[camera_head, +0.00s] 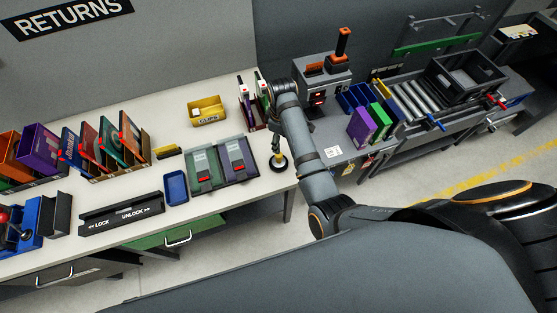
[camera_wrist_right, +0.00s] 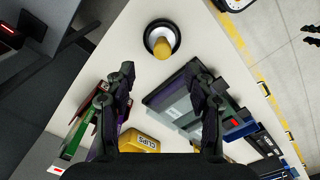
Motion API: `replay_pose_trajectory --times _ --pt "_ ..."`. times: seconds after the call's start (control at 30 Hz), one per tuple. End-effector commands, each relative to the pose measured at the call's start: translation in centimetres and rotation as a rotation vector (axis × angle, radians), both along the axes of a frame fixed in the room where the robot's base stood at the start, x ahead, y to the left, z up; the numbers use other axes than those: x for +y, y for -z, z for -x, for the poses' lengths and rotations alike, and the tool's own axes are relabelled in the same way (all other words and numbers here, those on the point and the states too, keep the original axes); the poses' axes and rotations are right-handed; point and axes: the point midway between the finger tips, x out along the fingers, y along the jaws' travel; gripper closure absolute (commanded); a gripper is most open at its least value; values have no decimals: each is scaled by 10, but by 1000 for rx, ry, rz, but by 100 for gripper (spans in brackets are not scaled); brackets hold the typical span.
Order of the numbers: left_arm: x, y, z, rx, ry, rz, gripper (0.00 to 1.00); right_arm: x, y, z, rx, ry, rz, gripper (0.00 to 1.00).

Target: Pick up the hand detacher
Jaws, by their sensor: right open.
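The hand detacher appears to be the small upright yellow post on a round black base (camera_head: 278,160), standing near the right end of the white counter. It also shows at the top of the right wrist view (camera_wrist_right: 161,40), beyond the fingertips and roughly centred between them. My right gripper (camera_wrist_right: 160,80) is open and empty, with the detacher apart from both fingers. In the head view my right arm reaches up past the detacher's right side, and its gripper is mostly hidden there. My left gripper is not in view.
A yellow CLIPS bin (camera_head: 206,112) and upright boxes stand behind. The counter edge is close in front. A roller conveyor (camera_head: 413,101) stands at the right.

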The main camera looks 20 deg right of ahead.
Motion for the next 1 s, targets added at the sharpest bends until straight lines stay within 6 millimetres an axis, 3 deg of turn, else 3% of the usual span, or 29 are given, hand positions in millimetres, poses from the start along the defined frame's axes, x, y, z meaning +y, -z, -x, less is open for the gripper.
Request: replay_pose_trajectory --times 0.17,0.43,0.83,1.0 --pt "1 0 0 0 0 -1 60 4 -1 -4 13 -32 1 46" --pt "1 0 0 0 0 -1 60 5 41 -4 13 -30 0 46" --pt "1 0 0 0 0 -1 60 6 67 -3 13 -28 0 46" --pt "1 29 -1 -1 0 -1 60 8 103 -4 8 -28 0 46"
